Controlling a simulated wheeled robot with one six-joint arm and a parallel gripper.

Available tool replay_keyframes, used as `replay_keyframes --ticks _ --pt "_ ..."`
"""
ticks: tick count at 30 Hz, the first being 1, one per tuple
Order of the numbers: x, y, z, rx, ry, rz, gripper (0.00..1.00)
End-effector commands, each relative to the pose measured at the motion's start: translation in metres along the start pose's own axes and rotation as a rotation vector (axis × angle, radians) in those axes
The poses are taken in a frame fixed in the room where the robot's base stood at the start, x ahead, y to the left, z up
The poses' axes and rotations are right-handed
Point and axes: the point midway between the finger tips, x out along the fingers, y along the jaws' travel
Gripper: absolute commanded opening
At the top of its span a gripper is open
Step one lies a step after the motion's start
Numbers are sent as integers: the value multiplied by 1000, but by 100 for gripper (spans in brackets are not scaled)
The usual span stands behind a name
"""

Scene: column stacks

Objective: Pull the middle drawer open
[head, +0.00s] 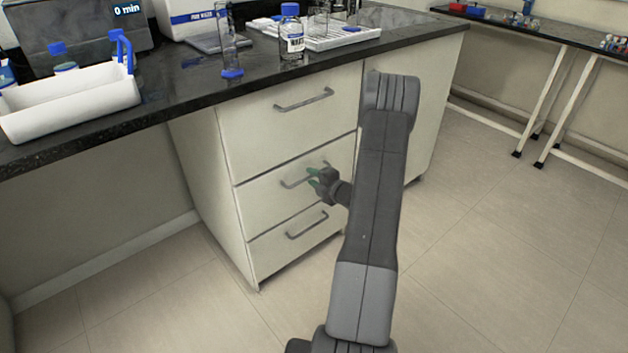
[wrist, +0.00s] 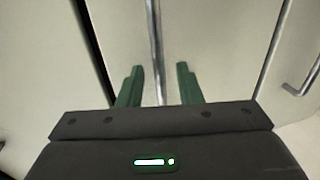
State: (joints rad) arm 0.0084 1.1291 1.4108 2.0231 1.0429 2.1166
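The middle drawer (head: 262,203) is a pale front in the cabinet under the black worktop, and it looks shut in the head view. Its grey bar handle (head: 291,183) is partly hidden behind my gripper. My gripper (head: 312,178) is at the right part of this handle. In the wrist view the handle (wrist: 156,45) runs between the two green fingers of my gripper (wrist: 160,82), with a gap on each side. The fingers are open. I cannot tell how deep the bar sits between them.
The top drawer (head: 260,125) and bottom drawer (head: 275,247) also look shut. The bottom drawer's handle (wrist: 301,82) shows at the right in the wrist view. A bottle (head: 291,35) stands near the worktop edge above. The floor (head: 190,300) before the drawers is clear.

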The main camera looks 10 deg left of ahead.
Motion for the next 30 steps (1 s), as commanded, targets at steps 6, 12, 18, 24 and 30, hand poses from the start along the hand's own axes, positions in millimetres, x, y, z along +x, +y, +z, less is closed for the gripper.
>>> replay_keyframes --ticks 6,12,18,24,30 --pt "1 0 0 0 0 -1 32" --pt "1 0 0 0 0 0 5" --pt "1 0 0 -1 0 -1 0" --pt "-5 -1 0 0 0 -1 0" --pt "-32 -6 0 3 -1 -3 0"
